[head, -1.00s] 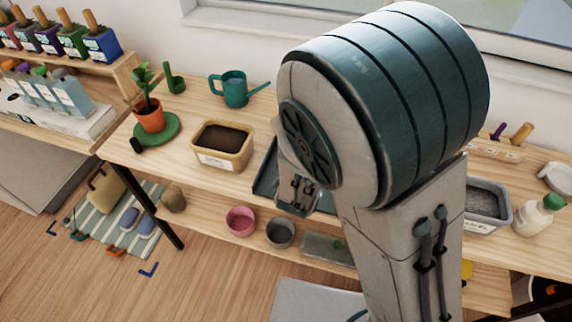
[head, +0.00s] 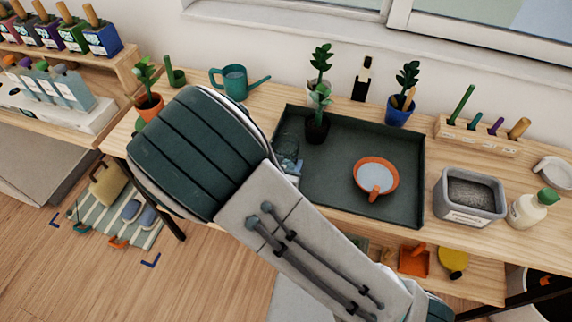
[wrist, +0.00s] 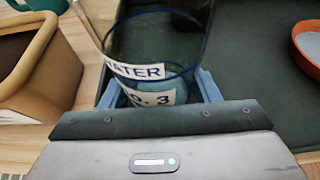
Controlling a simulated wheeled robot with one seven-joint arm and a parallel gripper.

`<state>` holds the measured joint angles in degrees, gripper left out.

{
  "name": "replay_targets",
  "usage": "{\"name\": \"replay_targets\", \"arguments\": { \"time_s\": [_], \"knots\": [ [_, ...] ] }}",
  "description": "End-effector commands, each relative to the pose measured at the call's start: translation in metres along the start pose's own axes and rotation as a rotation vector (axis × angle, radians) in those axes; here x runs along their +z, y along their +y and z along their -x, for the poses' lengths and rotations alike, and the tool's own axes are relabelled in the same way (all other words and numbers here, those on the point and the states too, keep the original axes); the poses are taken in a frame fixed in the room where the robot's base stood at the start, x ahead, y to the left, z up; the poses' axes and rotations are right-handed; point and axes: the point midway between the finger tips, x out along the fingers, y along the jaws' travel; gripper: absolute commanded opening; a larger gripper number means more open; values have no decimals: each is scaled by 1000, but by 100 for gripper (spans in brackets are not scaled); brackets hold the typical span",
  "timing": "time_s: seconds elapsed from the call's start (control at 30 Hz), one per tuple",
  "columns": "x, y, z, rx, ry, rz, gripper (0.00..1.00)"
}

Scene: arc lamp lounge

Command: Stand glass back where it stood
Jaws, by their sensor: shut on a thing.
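The clear glass (wrist: 158,55) has a white label reading "WATER" and "O. 3", and a blue band. In the wrist view it stands between the blue fingers of my gripper (wrist: 165,92), which is shut on it. In the head view the glass (head: 287,150) shows faintly at the left edge of the dark green tray (head: 340,200), partly behind my arm. I cannot tell whether its base touches the tray. The gripper is mostly hidden by my arm in the head view.
The tray holds an orange bowl (head: 375,176) and a dark potted plant (head: 318,125). A tan soil box (wrist: 40,65) is left of the glass in the wrist view. A watering can (head: 235,82) stands behind my arm. Bare tray lies between glass and bowl.

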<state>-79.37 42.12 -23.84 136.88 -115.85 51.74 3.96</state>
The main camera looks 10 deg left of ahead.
Motion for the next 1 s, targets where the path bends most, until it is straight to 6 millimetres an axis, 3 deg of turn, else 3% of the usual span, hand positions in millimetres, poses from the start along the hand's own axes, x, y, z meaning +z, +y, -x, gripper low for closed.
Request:
{"name": "replay_targets", "arguments": {
  "time_s": [0.53,0.57,0.6,1.0],
  "knots": [
    [-12,0,-5,0,-1,-1,25],
    [-11,0,-5,0,0,0,64],
    [-10,0,-4,0,0,0,75],
    [-5,0,-2,1,-1,0,77]
  ]
}}
